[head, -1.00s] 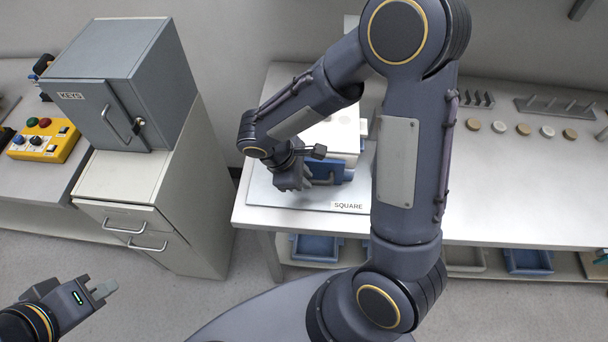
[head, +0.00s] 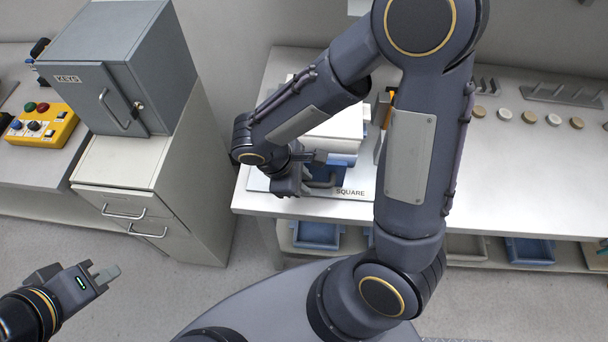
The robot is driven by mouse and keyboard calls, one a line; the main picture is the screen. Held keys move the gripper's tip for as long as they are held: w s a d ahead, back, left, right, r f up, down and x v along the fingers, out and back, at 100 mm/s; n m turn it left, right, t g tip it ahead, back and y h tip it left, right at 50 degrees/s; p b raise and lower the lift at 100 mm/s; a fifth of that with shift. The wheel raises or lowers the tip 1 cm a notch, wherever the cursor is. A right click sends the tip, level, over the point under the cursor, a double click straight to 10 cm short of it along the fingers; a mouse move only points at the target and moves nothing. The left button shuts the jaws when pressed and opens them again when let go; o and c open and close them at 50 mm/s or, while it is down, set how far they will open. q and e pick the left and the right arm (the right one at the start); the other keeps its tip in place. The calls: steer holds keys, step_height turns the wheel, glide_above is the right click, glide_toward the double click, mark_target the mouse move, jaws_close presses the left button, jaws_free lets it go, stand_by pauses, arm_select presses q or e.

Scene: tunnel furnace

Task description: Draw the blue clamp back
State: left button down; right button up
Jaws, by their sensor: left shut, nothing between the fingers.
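The blue clamp (head: 328,176), with a grey bar handle on its front, sits on a flat plate (head: 366,188) marked SQUARE, in front of a white block (head: 338,127). A paler blue band (head: 343,160) shows between the clamp and the block. My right gripper (head: 291,185) is at the left end of the clamp's handle, pointing down. Its fingertips are hidden by its own body, so its grip cannot be seen. My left gripper (head: 103,276) is shut and empty, over the floor at lower left, far from the clamp.
An orange-handled tool (head: 388,108) stands right of the block, partly behind my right arm. A grey key cabinet (head: 92,88) on drawers (head: 122,205) stands left of the bench. Blue bins (head: 317,234) sit below.

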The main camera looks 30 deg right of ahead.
steer(key=shift+r, duration=0.1)
stand_by(0.4)
steer(key=v, duration=0.7)
steer(key=shift+a+r, duration=0.25)
steer(key=shift+r, duration=0.05)
steer(key=s+d+r+m+t+y, duration=0.2)
steer(key=s+m+y, duration=0.1)
steer(key=m, duration=0.1)
steer(key=s+d+r+m+t+y, duration=0.2)
steer(key=s+m, duration=0.1)
steer(key=m, duration=0.1)
steer(key=s+d+r+m+t+y, duration=0.2)
steer(key=s+m+y, duration=0.1)
steer(key=m, duration=0.2)
steer(key=shift+s+d+r+y, duration=0.1)
steer(key=shift+s+d+y, duration=0.1)
steer(key=shift+d+y, duration=0.15)
steer(key=shift+d, duration=0.1)
stand_by(0.6)
